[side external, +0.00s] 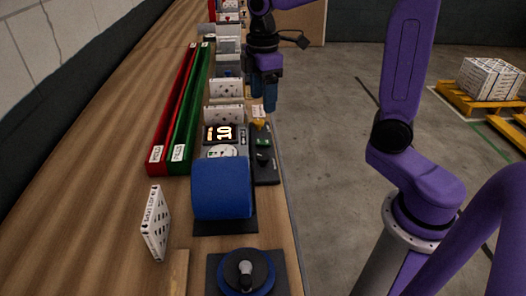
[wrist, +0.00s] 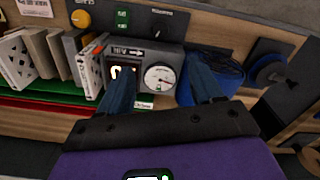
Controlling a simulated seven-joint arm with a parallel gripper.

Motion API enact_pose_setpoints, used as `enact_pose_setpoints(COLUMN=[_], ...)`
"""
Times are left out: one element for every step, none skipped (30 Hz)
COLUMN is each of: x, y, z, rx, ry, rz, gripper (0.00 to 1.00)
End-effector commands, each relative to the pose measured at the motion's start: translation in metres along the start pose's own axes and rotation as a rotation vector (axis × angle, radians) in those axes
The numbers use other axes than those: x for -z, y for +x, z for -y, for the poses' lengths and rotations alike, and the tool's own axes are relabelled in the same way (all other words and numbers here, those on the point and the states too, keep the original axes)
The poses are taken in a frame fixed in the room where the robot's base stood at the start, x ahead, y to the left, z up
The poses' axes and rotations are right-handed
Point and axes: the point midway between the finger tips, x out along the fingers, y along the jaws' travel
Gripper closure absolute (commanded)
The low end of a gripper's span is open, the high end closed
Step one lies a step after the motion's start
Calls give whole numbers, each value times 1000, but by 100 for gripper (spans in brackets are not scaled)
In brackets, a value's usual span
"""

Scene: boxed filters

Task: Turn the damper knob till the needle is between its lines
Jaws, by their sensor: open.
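A grey instrument box with a lit display (side external: 219,133) reading 10 and a round white gauge (wrist: 160,78) stands mid-bench. The gauge has a thin dark needle; whether it lies between the lines is too small to tell. On the dark control panel (side external: 266,176) beside the box are an orange knob (wrist: 81,18), a green switch (wrist: 123,17) and a dark knob (wrist: 159,25), probably the damper knob; its label is unreadable. My gripper (side external: 270,104) is open and empty, raised above the bench edge near the panel, apart from the knobs. Its fingers (wrist: 161,82) frame the gauge in the wrist view.
A blue roll (side external: 222,190) stands before the box, with a dark round dial on a plate (side external: 245,274) nearest the camera. A white filter box (side external: 157,223) stands at left. Red (side external: 172,110) and green (side external: 192,110) rails run along the bench. Several filters stand behind the box.

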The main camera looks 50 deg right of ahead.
Motion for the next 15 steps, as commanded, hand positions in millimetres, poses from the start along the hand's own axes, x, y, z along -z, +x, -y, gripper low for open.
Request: enact_pose_setpoints(x=[0,0,0,0,0,-1,-1,-1,-1,-1,-1,-1,-1,-1,-1], y=[3,6,10,14,18,24,30,35,43,48,54,62,68,73,81], z=[0,0,0,0,0,1,1,1,0,1,1,1,1,1,1], rx=[2,2,3,4,3,4,5,5,5,5,6,5,5,6,5], ry=[0,0,0,0,0,0,0,1,1,1,1,1,2,2,2], rz=[2,2,3,4,3,4,5,5,5,5,6,5,5,6,5], gripper=[35,35,35,35,35,35,35,35,35,35,35,35,35,35,35])
